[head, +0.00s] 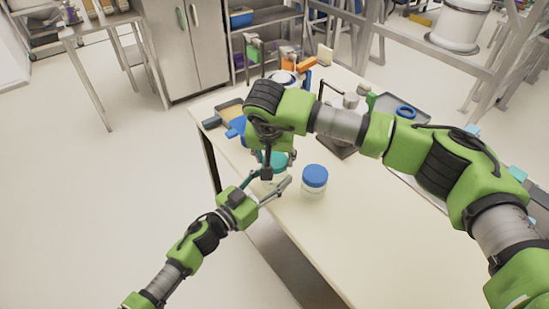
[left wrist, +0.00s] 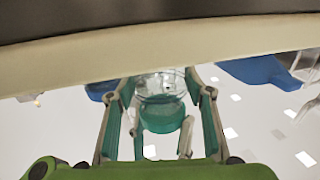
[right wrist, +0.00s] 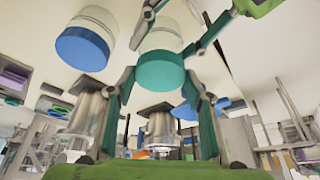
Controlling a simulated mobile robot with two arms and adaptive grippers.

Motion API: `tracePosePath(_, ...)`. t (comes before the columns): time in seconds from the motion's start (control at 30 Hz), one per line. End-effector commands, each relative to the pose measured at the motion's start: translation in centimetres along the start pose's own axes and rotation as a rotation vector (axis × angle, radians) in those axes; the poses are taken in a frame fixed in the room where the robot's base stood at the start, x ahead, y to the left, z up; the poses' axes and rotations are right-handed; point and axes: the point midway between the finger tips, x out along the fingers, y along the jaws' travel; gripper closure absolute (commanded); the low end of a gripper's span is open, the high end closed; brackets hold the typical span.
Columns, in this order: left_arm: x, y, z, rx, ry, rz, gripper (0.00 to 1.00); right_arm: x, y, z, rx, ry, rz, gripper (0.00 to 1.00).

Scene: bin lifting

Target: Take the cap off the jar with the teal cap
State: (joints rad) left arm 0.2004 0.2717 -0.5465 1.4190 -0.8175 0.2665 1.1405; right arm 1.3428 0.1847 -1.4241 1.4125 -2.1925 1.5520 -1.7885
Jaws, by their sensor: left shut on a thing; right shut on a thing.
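The jar with the teal cap stands upright near the table's left edge in the head view. Its teal cap (head: 277,158) is partly hidden by my right gripper (head: 270,166), which reaches down from above and is shut on it. In the right wrist view the teal cap (right wrist: 160,72) sits between the fingers, against the clear jar body (right wrist: 160,38). My left gripper (head: 268,190) comes in from the side, low down, and is shut on the jar body. The left wrist view shows the jar body (left wrist: 160,84) and teal cap (left wrist: 165,115) touching.
A jar with a blue cap (head: 314,177) stands close on the right of the grippers. A blue item (head: 236,127), a dark stand (head: 338,145) and a grey tray (head: 405,108) with a blue ring lie farther back. The front right of the table (head: 370,230) is clear.

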Motion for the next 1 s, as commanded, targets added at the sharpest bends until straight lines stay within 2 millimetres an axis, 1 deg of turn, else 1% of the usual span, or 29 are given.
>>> tracePosePath(0.23, 0.0, 0.0, 0.1, 0.0, -0.002, -0.001, 0.91, -0.3, 0.0, -0.1, 0.0, 0.001, -0.001, 0.79)
tracePosePath(0.37, 0.0, 0.0, 0.1, 0.0, -0.002, -0.001, 0.91, -1.4, 0.0, -0.7, 0.0, 0.004, -0.002, 0.79)
tracePosePath(0.53, 0.0, 0.0, 0.1, 0.0, -0.002, -0.001, 0.91, -3.4, 0.0, -1.5, 0.0, 0.003, -0.001, 0.79)
tracePosePath(0.6, 0.0, 0.0, 0.1, 0.0, -0.002, -0.001, 0.91, -3.7, 0.0, -1.6, 0.0, 0.001, -0.001, 0.79)
tracePosePath(0.77, 0.0, 0.0, 0.1, 0.0, -0.002, -0.001, 0.91, -3.7, 0.0, -1.5, 0.0, 0.0, 0.0, 0.79)
tracePosePath(0.8, 0.0, 0.0, 0.1, 0.0, -0.002, -0.001, 0.5, -3.7, 0.0, -1.5, 0.0, 0.0, 0.0, 0.79)
tracePosePath(0.87, 0.0, 0.0, 0.1, 0.0, -0.002, 0.0, 0.34, -3.7, 0.0, -1.5, 0.0, 0.0, 0.0, 0.79)
tracePosePath(0.9, 0.0, 0.0, 0.1, 0.0, -0.002, 0.0, 0.33, -3.7, 0.0, -1.5, 0.0, 0.0, 0.0, 0.79)
tracePosePath(1.0, 0.0, 0.0, 0.1, 0.0, -0.001, 0.0, 0.33, -3.7, 0.0, -1.5, 0.0, 0.0, 0.0, 0.79)
